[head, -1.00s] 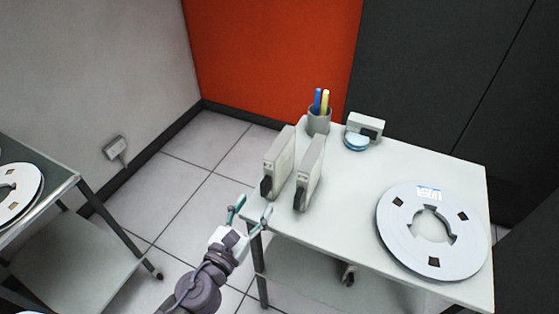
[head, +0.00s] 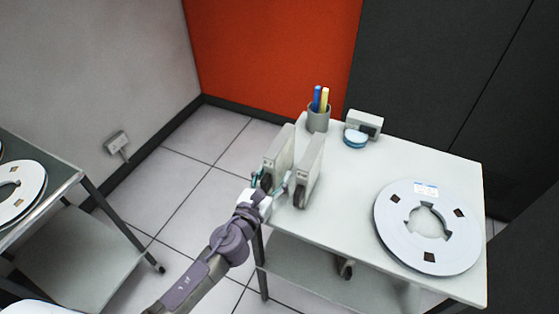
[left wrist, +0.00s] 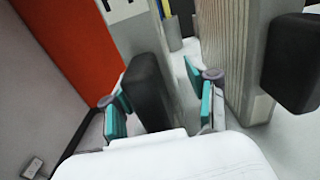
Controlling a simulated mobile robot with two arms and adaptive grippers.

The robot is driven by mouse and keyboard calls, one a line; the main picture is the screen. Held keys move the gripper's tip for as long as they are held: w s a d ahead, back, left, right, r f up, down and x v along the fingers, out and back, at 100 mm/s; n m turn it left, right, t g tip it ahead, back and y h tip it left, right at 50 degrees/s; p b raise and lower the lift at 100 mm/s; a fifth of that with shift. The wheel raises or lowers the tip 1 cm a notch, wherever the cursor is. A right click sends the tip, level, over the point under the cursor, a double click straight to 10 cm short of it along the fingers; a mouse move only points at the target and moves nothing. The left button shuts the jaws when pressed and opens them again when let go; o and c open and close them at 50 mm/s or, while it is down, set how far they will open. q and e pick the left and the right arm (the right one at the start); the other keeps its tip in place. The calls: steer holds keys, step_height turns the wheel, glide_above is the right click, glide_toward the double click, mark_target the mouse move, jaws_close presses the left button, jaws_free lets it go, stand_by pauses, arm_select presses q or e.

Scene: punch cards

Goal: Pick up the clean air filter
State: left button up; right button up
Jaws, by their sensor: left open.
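Two slim pale grey filter units with black handles stand upright side by side on the white table (head: 350,230): a left one (head: 280,147) and a right one (head: 310,162). I cannot tell from their look which is the clean air filter. My left gripper (head: 270,181) is open at the front of the left unit. In the left wrist view its teal-padded fingers (left wrist: 160,97) stand on either side of that unit's black handle (left wrist: 148,90). The right unit (left wrist: 236,50) is just right of the fingers, its ribbed side showing. My right gripper is not in view.
A pen cup (head: 318,118) and a small grey device with a round blue-white item (head: 356,138) stand behind the units. A large tape reel (head: 428,258) lies on the right. Another table with reels (head: 20,190) is at left. The gap between the two units is narrow.

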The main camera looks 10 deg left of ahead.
arm_select(q)
jaws_close()
steer(key=shift+r, duration=0.1)
